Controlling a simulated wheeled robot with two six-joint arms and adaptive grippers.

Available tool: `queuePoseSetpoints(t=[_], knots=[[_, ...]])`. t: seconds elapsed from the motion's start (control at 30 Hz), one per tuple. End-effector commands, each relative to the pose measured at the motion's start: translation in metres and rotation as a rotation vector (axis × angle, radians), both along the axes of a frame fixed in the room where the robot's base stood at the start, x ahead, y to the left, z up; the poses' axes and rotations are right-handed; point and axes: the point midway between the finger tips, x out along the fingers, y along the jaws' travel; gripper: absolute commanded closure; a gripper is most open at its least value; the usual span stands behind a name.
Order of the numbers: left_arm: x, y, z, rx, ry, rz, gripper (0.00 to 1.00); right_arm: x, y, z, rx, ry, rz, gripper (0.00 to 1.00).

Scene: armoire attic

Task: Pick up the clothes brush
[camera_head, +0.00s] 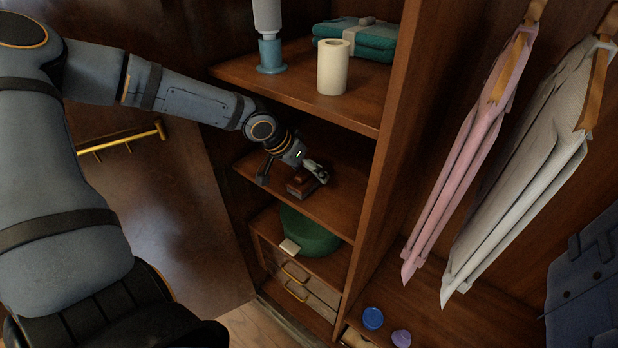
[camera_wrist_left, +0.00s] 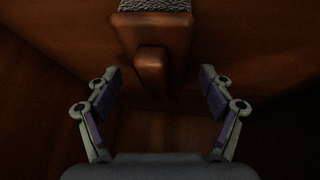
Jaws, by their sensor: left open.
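The clothes brush (camera_head: 301,184) is a brown wooden block with a raised handle, lying on the middle shelf (camera_head: 335,205) of the armoire. In the left wrist view the brush (camera_wrist_left: 151,62) shows its wooden handle facing me and a grey, bristly-looking strip at the top edge. My left gripper (camera_head: 292,172) is at the brush in the head view. In the left wrist view the left gripper (camera_wrist_left: 160,92) is open, with one finger on each side of the handle's near end and gaps between fingers and wood. My right gripper is not in view.
The shelf above holds a cream roll (camera_head: 333,68), a blue-based bottle (camera_head: 270,52) and teal folded cloth (camera_head: 357,40). A green round box (camera_head: 308,232) stands on the shelf below. An upright panel (camera_head: 398,110) bounds the shelf at right; pink (camera_head: 465,160) and grey garments (camera_head: 525,165) hang beyond.

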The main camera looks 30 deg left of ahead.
Motion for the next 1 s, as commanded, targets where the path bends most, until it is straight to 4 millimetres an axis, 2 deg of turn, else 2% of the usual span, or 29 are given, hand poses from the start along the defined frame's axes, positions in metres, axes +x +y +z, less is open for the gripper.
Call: queuePoseSetpoints(t=[0.07, 0.5, 0.77, 1.0], knots=[[0.0, 0.0, 0.0, 0.0, 0.0, 0.0, 0.21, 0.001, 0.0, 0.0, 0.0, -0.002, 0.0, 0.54], [0.0, 0.0, 0.0, 0.0, 0.001, 0.0, 0.81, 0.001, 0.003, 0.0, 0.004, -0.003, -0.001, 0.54], [0.0, 0.0, 0.001, 0.0, 0.0, 0.0, 0.82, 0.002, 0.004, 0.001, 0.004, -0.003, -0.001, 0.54], [-0.001, 0.004, 0.007, -0.002, 0.0, 0.001, 0.82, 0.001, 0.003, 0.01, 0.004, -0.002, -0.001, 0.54]])
